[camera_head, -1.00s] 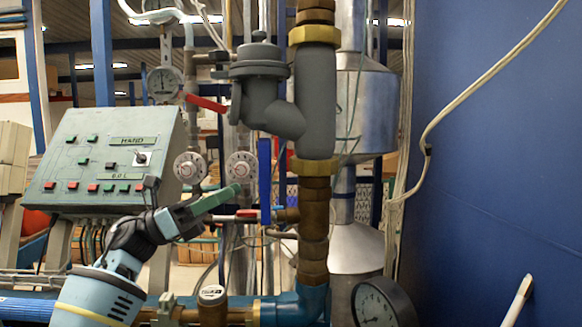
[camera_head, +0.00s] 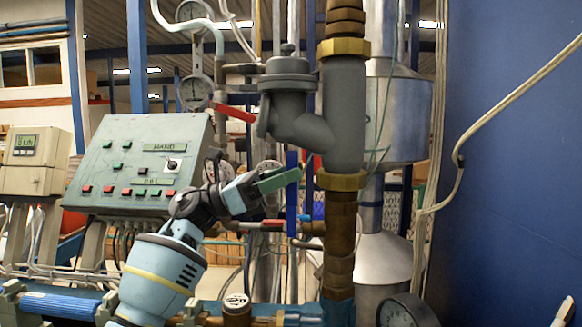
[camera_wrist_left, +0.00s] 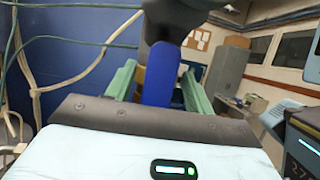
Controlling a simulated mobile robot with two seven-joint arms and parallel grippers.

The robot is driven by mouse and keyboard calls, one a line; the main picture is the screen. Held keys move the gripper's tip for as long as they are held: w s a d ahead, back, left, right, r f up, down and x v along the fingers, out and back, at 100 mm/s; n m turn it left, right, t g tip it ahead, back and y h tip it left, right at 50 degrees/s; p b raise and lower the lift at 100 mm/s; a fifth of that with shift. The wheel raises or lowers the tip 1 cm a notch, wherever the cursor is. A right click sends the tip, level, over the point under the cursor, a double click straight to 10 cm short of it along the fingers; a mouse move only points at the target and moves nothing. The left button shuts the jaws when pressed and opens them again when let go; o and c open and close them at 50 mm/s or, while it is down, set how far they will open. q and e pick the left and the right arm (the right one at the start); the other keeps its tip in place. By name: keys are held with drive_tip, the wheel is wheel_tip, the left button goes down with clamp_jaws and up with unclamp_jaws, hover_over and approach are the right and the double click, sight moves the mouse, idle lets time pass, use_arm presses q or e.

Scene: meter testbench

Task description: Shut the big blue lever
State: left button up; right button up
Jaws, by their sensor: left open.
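The big blue lever (camera_head: 292,200) hangs upright on the brass valve pipe, left of the thick vertical pipe, in the head view. My left gripper (camera_head: 284,181) has green fingers and reaches in from the lower left. Its fingertips overlap the upper part of the lever in that view. In the left wrist view the blue lever (camera_wrist_left: 162,75) stands between the two green fingers of the left gripper (camera_wrist_left: 160,88), which are apart on either side of it. I cannot tell whether either finger touches it.
A grey control box (camera_head: 140,165) with buttons stands left of the arm. A red lever (camera_head: 233,112) is above the gripper and a smaller red handle (camera_head: 262,224) below it. A round gauge (camera_head: 405,312) is at the lower right. A blue wall (camera_head: 520,170) closes the right side.

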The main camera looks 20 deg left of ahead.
use_arm(q)
drive_tip(key=shift+w+d+r, duration=0.15)
drive_tip(key=shift+d+r, duration=0.05)
drive_tip(key=shift+d, duration=0.25)
clamp_jaws()
drive_tip(key=shift+f, duration=0.1)
